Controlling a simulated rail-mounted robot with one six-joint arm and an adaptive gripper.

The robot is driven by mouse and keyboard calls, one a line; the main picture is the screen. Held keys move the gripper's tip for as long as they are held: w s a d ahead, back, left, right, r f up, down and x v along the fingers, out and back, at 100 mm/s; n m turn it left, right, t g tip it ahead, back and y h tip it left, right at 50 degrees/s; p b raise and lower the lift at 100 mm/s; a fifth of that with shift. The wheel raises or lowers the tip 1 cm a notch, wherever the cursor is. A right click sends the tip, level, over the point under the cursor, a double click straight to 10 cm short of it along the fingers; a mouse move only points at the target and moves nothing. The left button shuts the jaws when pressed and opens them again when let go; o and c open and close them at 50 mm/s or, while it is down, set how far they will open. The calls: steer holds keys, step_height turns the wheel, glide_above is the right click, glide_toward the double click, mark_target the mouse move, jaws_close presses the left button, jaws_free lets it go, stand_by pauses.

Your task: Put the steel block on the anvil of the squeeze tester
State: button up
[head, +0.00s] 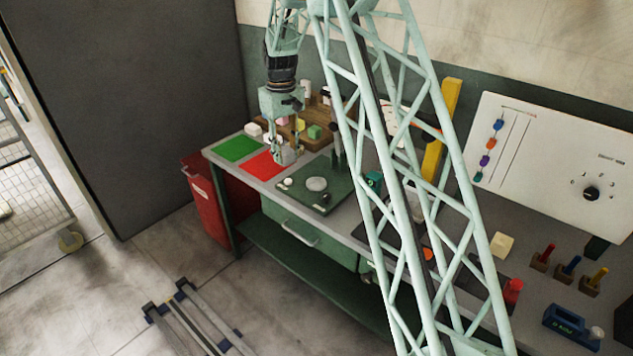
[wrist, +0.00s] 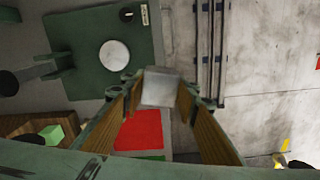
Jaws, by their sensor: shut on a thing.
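My gripper (head: 287,150) is shut on the steel block (wrist: 158,88), a plain grey block between the fingertips in the wrist view. In the head view the gripper hangs above the bench near the red square, and the block shows small and grey between the fingers. The squeeze tester (head: 325,199) has a dark green base plate and an upright post. Its anvil, a pale round disc (head: 317,184), lies bare to the right of my gripper. The disc also shows in the wrist view (wrist: 115,54), up and left of the block, apart from it.
A red square (head: 265,164) and a green square (head: 238,148) lie on the bench's left end. A wooden rack (head: 322,110) with coloured foam blocks stands behind. A white panel (head: 550,150) is at right. A red bin (head: 205,199) stands beside the bench.

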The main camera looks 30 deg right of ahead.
steer(key=s+d+f+n+p, duration=0.2)
steer(key=s+d+f, duration=0.7)
steer(key=s+d, duration=0.4)
steer(key=shift+s+d+f+n, duration=0.15)
steer(key=shift+s+f+n, duration=0.2)
steer(key=shift+s, duration=0.25)
steer(key=shift+w+p, duration=0.2)
steer(key=shift+p, duration=0.1)
steer(key=p, duration=0.2)
glide_above(317, 182)
steer(key=shift+f, duration=0.7)
steer(key=shift+f, duration=0.15)
steer(key=shift+f, duration=1.65)
steer(key=o, duration=1)
steer(key=shift+f, duration=0.15)
steer(key=o, duration=0.4)
steer(key=shift+s, duration=0.1)
